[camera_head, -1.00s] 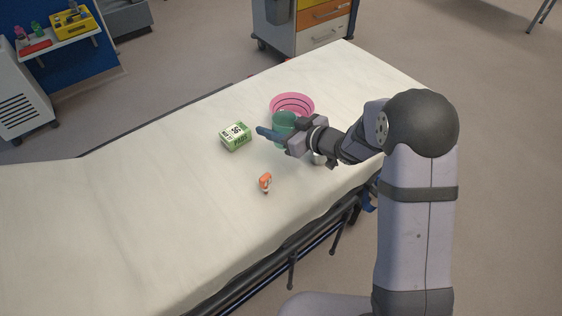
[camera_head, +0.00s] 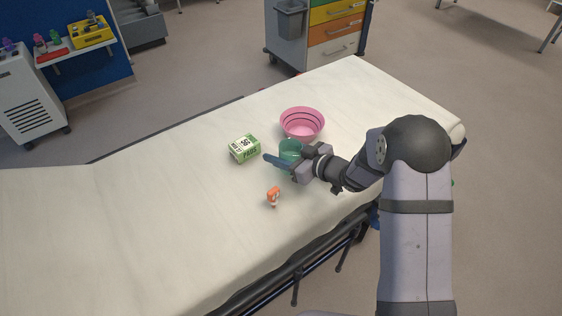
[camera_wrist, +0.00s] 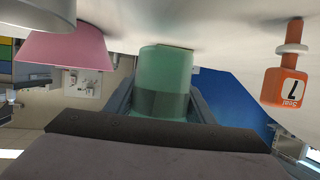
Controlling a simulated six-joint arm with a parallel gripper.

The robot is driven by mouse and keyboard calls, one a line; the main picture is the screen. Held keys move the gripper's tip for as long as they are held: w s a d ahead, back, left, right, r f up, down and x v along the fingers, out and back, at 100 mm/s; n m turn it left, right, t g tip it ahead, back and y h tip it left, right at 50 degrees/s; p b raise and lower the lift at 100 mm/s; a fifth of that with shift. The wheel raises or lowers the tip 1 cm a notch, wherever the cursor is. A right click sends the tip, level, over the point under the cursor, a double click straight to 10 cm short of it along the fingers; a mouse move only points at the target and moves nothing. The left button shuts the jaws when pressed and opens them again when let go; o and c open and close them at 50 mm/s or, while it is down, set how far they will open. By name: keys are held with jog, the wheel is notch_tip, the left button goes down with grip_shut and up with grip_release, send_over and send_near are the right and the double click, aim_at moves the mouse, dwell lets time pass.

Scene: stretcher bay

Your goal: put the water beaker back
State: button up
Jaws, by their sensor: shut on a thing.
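The water beaker (camera_head: 291,149) is a translucent green cup on the white stretcher mattress or just above it; I cannot tell which. It also shows upright between my fingers in the wrist view (camera_wrist: 166,70), with a darker band of liquid inside. My gripper (camera_head: 289,160) is shut around its sides. In the head view, a finger and the wrist hide part of the beaker's lower side.
A pink basin (camera_head: 302,125) stands just behind the beaker. A green-and-white pads box (camera_head: 244,149) is to its left. A pale rounded object (camera_wrist: 38,14) shows at the wrist view's corner. The left mattress is clear.

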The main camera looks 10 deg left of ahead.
jog(key=shift+f, duration=0.1)
jog(key=shift+f, duration=1.75)
jog(key=shift+f+b, duration=0.15)
jog(key=shift+b, duration=0.15)
jog(key=o, duration=1.1)
jog(key=shift+o, duration=0.2)
jog(key=shift+s+d+r, duration=0.1)
jog(key=shift+d+r, duration=0.05)
jog(key=shift+r, duration=0.1)
jog(key=v, duration=1.1)
jog(key=shift+s+d+r, duration=0.1)
jog(key=shift+s+d, duration=0.1)
jog(key=shift+d, duration=0.05)
